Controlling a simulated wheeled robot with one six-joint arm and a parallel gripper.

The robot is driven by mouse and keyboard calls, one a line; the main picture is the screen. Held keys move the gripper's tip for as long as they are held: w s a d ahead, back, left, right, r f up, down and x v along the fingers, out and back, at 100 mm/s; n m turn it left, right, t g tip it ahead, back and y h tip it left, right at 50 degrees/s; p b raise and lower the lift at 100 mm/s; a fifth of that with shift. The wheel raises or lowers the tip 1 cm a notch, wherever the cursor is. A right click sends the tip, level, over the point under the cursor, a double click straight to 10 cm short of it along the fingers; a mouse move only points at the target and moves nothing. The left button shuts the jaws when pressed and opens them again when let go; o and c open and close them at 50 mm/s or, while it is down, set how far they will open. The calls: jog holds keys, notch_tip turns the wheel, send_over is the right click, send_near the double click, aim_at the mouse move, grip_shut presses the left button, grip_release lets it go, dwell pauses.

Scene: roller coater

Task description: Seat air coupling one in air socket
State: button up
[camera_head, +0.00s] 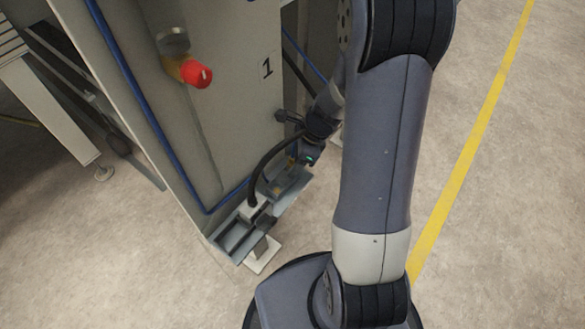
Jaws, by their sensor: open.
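My gripper (296,166) is low at the front of the grey machine panel, beside a small grey tray. It is open, and its fingertips are small and partly hidden. A black hose (262,165) arches from the tray up to the left of my gripper. The hose's lower end meets a pale block (249,208) in the tray; I cannot tell whether this end is the air coupling. A small brass-coloured part (279,188) shows just below my gripper. I cannot tell whether it is the air socket.
The grey tray (232,241) juts from the panel (235,110) marked "1", low above the floor. A red knob (196,74) sticks out higher up. A blue hose (150,120) runs down the panel's left edge. Floor is clear toward the yellow line (470,140) at right.

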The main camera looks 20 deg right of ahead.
jog(key=c, duration=1.1)
jog(key=shift+r, duration=0.15)
